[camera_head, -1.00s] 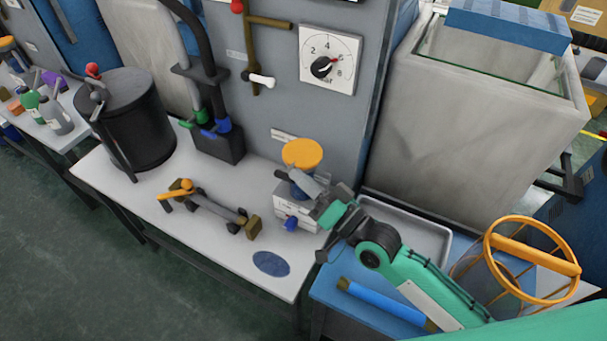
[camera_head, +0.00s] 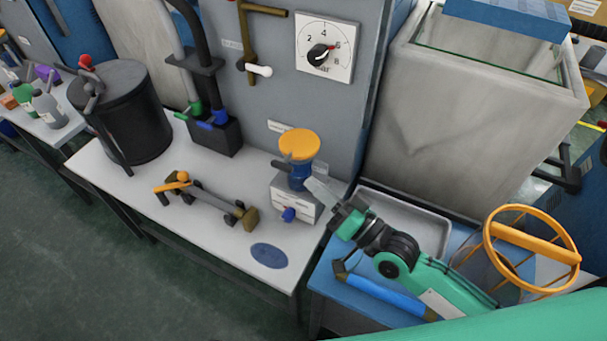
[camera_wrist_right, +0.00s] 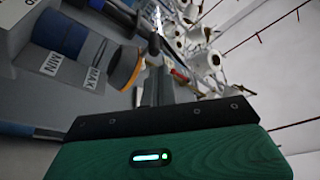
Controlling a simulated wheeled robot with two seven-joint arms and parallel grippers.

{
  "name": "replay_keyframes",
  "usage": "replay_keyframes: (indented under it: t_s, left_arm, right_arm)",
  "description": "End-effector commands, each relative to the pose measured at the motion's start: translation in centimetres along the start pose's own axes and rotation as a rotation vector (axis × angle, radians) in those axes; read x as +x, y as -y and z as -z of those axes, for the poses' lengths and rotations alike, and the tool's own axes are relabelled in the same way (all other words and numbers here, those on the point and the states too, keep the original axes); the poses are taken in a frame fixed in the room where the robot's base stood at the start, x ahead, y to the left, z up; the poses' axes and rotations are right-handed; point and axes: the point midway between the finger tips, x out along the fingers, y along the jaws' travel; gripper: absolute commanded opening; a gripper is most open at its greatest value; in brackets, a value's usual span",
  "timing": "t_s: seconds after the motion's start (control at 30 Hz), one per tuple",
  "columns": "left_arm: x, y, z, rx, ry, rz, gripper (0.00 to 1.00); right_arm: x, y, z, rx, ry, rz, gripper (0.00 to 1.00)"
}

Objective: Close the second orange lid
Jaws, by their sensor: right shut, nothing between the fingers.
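The wrist view shows the orange lid (camera_wrist_right: 126,67) edge-on at the end of the blue body, beside MIN and MAX labels (camera_wrist_right: 93,78). I cannot tell how tightly it sits. My right gripper (camera_head: 309,184) is shut and empty, its tip just right of the jar and below the lid. In the wrist view its fingers (camera_wrist_right: 158,80) appear right of the lid. My left gripper is not in view.
A black pot (camera_head: 125,110) and a bar with an orange handle (camera_head: 205,202) are on the white table (camera_head: 175,240). A dial (camera_head: 325,48) hangs on the grey panel behind. An orange handwheel (camera_head: 530,255) and a tray (camera_head: 415,217) are at right.

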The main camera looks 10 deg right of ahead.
Motion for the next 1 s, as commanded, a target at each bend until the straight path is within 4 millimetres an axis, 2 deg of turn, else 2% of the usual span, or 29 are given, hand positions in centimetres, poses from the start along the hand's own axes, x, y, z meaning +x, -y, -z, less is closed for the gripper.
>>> replay_keyframes:
  t_s: [0.03,0.2,0.5,0.7,1.0]
  left_arm:
    - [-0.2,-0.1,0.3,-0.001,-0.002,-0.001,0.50]
    - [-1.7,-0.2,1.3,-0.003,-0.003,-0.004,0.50]
    - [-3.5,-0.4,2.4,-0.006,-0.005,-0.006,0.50]
    - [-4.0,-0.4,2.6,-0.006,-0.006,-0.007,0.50]
    - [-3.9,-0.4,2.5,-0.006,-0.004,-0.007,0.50]
  right_arm:
    - [-1.2,-0.1,-0.2,-0.001,0.003,0.000,0.00]
    - [-4.4,0.0,0.0,-0.003,-0.002,0.002,0.00]
    - [-8.2,0.1,0.3,-0.003,-0.009,0.006,0.00]
    - [-8.9,0.2,0.4,-0.003,-0.011,0.008,0.00]
    - [-8.9,0.2,0.5,-0.003,-0.012,0.008,0.00]
